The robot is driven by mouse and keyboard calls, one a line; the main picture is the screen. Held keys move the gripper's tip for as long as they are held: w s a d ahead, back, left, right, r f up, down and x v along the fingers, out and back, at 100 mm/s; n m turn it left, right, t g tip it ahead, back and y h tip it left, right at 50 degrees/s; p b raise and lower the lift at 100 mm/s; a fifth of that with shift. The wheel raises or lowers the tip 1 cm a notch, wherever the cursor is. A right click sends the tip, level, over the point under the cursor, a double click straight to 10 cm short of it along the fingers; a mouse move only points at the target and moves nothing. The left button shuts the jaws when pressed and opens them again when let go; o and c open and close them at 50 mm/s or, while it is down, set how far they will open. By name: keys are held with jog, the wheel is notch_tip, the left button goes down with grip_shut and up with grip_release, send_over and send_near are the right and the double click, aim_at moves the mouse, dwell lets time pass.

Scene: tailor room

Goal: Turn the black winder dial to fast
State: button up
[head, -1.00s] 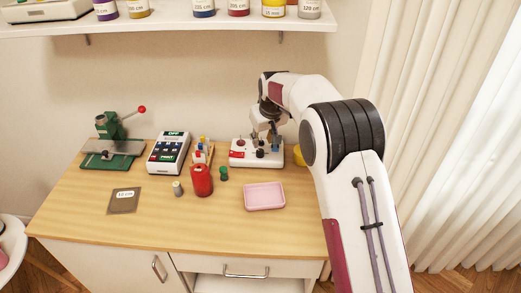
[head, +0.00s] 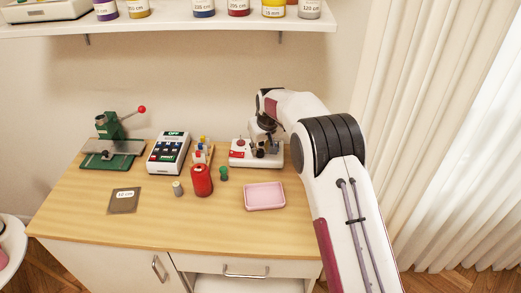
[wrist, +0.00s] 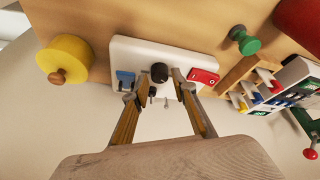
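The winder (head: 238,160) is a white box at the back right of the table; it also shows upside down in the wrist view (wrist: 130,52). Its black dial (wrist: 159,72) is a round knob on the white top. In the head view the dial (head: 260,153) is a small dark spot beside my gripper (head: 264,136). In the wrist view my gripper (wrist: 154,86) is open, its two yellowish fingers apart, with the dial close to the gap between the tips. I cannot tell if they touch it. No dial markings are legible.
The winder carries a red part (wrist: 203,77), a blue part (wrist: 125,79) and thin pins. A yellow round container (wrist: 65,60) and green spool (wrist: 244,40) flank it. The pink tray (head: 264,196) lies in front, the red spool (head: 202,181) to the left. The front table is mostly clear.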

jog(key=shift+w+a+f, duration=0.1)
jog(key=shift+w+f, duration=0.15)
jog(key=shift+f, duration=0.4)
grip_shut()
jog(key=shift+m, duration=0.5)
jog(key=shift+a+m+h, duration=0.15)
jog(key=shift+m+h, duration=0.65)
jog(key=shift+m, duration=0.6)
jog(key=shift+f+m+h, duration=0.1)
jog(key=shift+m+h, duration=0.6)
jog(key=shift+m, duration=1.4)
